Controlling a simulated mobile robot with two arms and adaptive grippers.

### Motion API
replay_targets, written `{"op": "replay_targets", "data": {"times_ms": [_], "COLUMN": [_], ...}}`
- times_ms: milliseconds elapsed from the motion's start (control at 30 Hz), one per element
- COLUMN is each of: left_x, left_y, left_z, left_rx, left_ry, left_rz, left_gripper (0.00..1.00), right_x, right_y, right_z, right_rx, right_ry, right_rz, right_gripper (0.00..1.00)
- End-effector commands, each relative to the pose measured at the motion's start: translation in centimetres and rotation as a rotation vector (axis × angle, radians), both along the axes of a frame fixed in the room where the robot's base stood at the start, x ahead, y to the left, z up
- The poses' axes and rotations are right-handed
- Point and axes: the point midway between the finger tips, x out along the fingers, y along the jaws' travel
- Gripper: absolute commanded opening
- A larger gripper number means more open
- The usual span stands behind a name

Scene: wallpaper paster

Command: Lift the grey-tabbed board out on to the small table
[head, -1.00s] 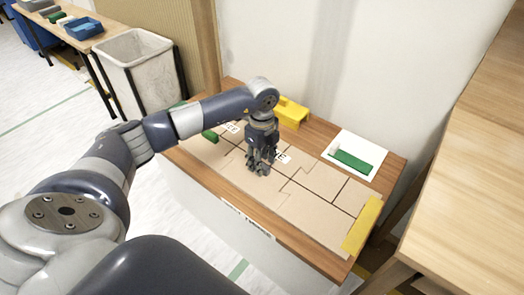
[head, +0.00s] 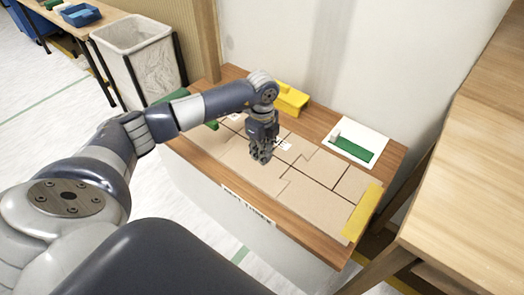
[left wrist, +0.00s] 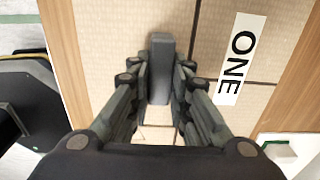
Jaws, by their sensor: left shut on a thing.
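The grey tab (left wrist: 160,62) stands up from a beige board (left wrist: 105,45) in the left wrist view. My left gripper (left wrist: 160,95) is shut on this tab, with one finger on each side. In the head view my left gripper (head: 261,157) points down over the beige boards, and its fingers hide the tab. The board (head: 246,165) appears flat among its neighbours; I cannot tell if it is raised at all. My right gripper is not in view.
The boards lie on a wooden table (head: 205,151) against the wall. A label reading ONE (left wrist: 241,58) lies beside the tab. A yellow block (head: 291,99), a white sheet with a green bar (head: 352,150) and a yellow strip (head: 361,213) are near. A bare wooden tabletop (head: 475,150) is at right.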

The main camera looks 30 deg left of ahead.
Motion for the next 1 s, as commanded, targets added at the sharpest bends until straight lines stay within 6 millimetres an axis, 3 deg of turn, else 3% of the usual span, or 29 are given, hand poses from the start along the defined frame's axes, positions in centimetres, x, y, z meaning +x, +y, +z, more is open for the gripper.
{"op": "replay_targets", "data": {"times_ms": [567, 1000], "left_x": [0.0, 0.1], "left_y": [0.0, 0.0], "left_z": [1.9, 2.7], "left_rx": [-0.001, 0.000], "left_ry": [-0.001, -0.002], "left_rz": [0.000, 0.000], "left_gripper": [0.00, 0.00], "right_x": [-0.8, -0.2], "right_y": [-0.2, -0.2], "right_z": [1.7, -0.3], "right_rx": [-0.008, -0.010], "right_ry": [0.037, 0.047], "right_rz": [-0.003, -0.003], "right_gripper": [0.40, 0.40]}}
